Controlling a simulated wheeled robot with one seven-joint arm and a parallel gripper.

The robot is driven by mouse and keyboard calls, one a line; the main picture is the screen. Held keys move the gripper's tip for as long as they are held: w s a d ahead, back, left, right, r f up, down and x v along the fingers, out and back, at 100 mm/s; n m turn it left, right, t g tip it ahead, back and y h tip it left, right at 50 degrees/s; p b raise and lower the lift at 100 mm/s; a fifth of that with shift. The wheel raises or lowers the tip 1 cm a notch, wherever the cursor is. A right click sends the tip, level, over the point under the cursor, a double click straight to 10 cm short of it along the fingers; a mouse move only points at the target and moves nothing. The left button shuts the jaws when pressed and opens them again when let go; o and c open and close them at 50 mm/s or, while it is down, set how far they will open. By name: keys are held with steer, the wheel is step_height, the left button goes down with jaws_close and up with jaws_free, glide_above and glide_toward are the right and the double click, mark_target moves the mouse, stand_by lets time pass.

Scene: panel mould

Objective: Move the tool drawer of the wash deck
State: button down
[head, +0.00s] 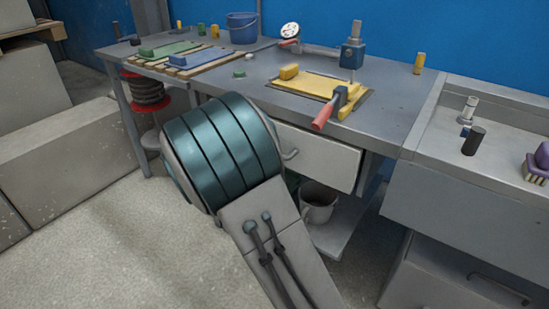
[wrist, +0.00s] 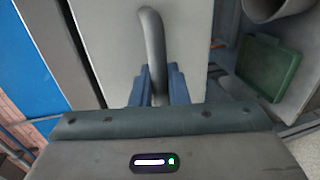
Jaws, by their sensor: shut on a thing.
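A pale drawer front (head: 325,160) with a curved grey handle (head: 291,154) sits under the long workbench. It fills the upper middle of the wrist view (wrist: 112,40), with the handle (wrist: 152,38) running down between the blue fingers. My gripper (wrist: 158,85) is shut on this handle. In the head view my arm hides the gripper. The deck at the right (head: 440,135), with a purple brush on it, looks like the wash deck. A separate grey drawer front with a handle (head: 498,288) shows low beneath it, apart from my gripper.
A pot (head: 318,203) stands on the shelf below the held drawer; a green box (wrist: 268,66) also shows there in the wrist view. The workbench top carries a yellow panel (head: 312,84), a red-handled clamp and a blue bucket (head: 242,28). Open floor lies at lower left.

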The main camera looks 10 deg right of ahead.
steer(key=shift+w+r, duration=0.15)
steer(key=c, duration=1.5)
jaws_free()
steer(key=shift+w+d, duration=0.1)
steer(key=shift+d, duration=0.1)
steer(key=shift+a, duration=0.1)
steer(key=p+v, duration=0.2)
steer(key=v, duration=1.2)
steer(key=shift+p, duration=0.35)
